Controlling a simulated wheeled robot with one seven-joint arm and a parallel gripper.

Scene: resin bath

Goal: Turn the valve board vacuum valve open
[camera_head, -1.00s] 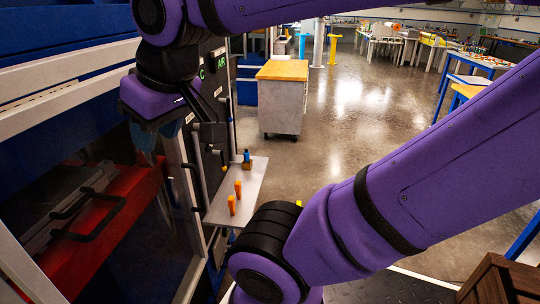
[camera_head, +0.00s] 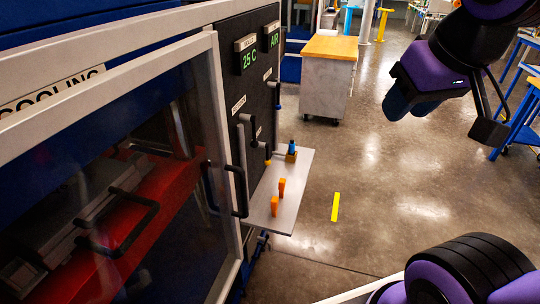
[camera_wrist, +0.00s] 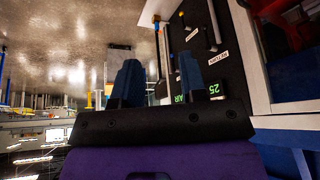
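The valve board (camera_head: 258,85) is a black upright panel on the right end of the machine in the head view, with several small white labels and dark lever handles. One lever handle (camera_head: 248,130) hangs beside the lower left label; another (camera_head: 276,94) sits at the board's right edge. I cannot read for certain which label marks the vacuum valve. The board (camera_wrist: 208,75) also shows in the wrist view, turned over, beyond the fingers. My gripper (camera_head: 412,106) is in the air well right of the board. Its blue fingers (camera_wrist: 158,68) stand apart, with nothing held.
A grey shelf (camera_head: 262,215) juts out below the board with orange pieces (camera_head: 278,196) and a blue-topped piece (camera_head: 291,152) on it. A glass-fronted door (camera_head: 130,180) with a black handle is at left. A wood-topped cabinet (camera_head: 327,80) stands behind.

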